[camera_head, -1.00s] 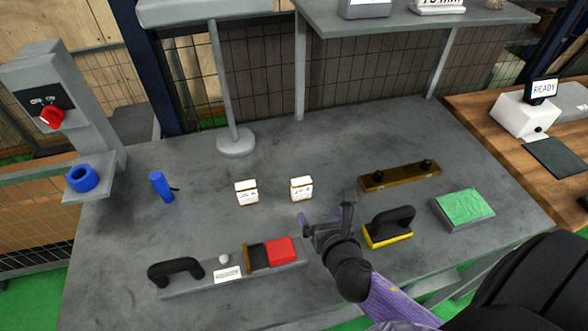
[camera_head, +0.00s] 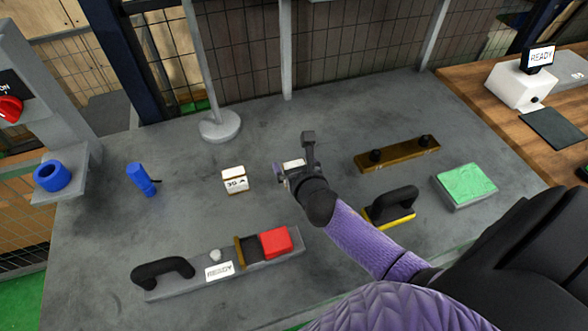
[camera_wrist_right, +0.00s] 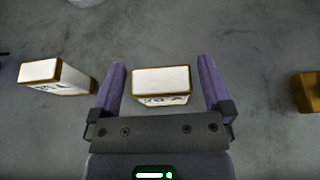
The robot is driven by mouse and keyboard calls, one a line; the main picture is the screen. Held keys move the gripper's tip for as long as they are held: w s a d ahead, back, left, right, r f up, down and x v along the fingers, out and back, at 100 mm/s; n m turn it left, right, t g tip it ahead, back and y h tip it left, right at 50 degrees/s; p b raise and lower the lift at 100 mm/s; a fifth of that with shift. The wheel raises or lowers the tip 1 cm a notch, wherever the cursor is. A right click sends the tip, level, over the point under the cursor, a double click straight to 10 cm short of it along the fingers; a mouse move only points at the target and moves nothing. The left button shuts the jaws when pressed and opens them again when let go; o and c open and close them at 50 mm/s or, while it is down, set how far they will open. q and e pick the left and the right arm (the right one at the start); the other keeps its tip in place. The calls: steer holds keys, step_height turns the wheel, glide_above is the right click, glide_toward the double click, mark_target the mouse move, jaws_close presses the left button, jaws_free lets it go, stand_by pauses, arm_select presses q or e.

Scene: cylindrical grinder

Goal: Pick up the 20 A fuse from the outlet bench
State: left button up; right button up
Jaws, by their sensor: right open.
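My right gripper (camera_head: 293,158) is open over the bench, its two purple fingers on either side of a white block-shaped fuse (camera_head: 294,165). In the right wrist view this fuse (camera_wrist_right: 161,82) sits between the fingers (camera_wrist_right: 161,72), with a gap on each side. Its label is only partly visible there and hard to read. A second white fuse (camera_head: 235,180) stands to the left on the bench, its label looking like 30 A. It also shows at the left of the right wrist view (camera_wrist_right: 52,76). My left gripper is not in view.
The grey bench (camera_head: 200,215) also holds a blue cylinder (camera_head: 141,179), a READY-labelled fixture with a red block (camera_head: 275,242), a yellow-based black handle (camera_head: 391,207), a brown bar (camera_head: 397,154) and a green-topped pad (camera_head: 465,184). A round post base (camera_head: 220,127) stands behind.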

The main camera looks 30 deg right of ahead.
steer(key=c, duration=1.2)
